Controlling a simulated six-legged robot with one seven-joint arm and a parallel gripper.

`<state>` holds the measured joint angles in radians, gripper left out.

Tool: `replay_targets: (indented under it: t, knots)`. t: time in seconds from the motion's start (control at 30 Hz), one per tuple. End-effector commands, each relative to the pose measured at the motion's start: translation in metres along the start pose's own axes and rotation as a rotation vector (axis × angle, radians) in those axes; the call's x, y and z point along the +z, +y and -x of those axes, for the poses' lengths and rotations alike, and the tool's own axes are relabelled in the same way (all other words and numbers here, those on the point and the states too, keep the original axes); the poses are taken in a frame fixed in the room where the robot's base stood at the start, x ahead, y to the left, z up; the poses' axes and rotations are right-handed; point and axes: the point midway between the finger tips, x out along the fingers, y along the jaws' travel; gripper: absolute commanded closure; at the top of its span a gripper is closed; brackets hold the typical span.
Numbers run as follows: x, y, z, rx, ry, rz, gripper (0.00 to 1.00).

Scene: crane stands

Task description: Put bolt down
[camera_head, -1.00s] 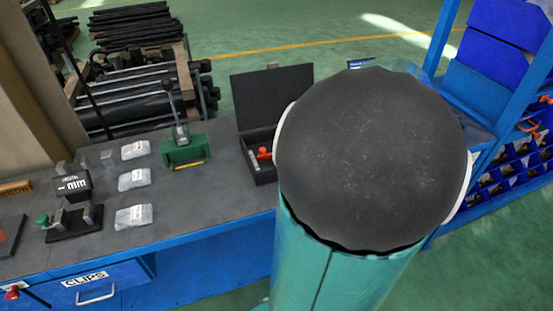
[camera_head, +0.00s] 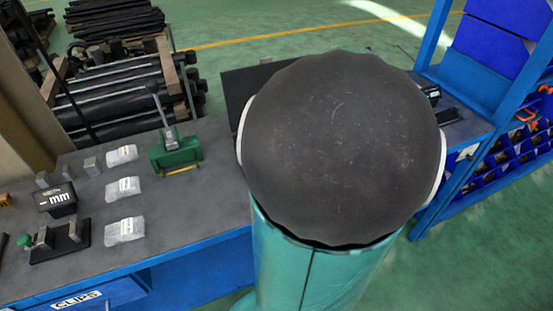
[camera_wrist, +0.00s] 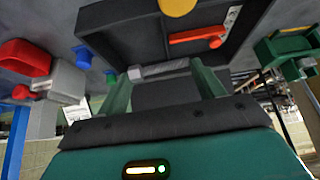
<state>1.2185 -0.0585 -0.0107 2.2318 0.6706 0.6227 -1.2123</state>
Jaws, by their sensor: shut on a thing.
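In the wrist view my gripper (camera_wrist: 163,82) is shut on a grey metal bolt (camera_wrist: 165,69), which lies crosswise between the two green fingers. The bolt is close to the near edge of an open black case (camera_wrist: 115,32); I cannot tell whether it touches the case. A red-handled tool (camera_wrist: 198,36) and a yellow round piece (camera_wrist: 177,6) show at the case. In the head view my arm hides the gripper, the bolt and most of the case, leaving part of its dark lid (camera_head: 238,92) in sight.
A green lever press (camera_head: 175,150), clear packets (camera_head: 124,188), a digital gauge (camera_head: 55,198) and a small black stand (camera_head: 60,241) stand on the grey bench. Blue shelving with bins (camera_head: 500,150) is at the right. In the wrist view a grey-and-red device (camera_wrist: 65,82) is at the left.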

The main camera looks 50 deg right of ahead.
Motion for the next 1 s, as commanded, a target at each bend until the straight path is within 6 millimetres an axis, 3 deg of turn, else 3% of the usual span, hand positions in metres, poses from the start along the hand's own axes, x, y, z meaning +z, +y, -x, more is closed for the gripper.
replay_targets:
  t: [0.13, 0.4, 0.63, 0.8, 1.0]
  knots:
    - [-0.005, -0.03, -0.021, -0.001, -0.001, 0.003, 0.56]
    - [0.003, -0.062, -0.068, -0.001, -0.001, 0.001, 0.56]
    - [0.005, -0.075, -0.088, -0.001, -0.001, 0.0, 0.56]
    - [0.018, -0.073, -0.107, -0.001, 0.0, -0.004, 0.56]
    - [0.021, -0.073, -0.112, 0.001, 0.001, 0.001, 0.56]
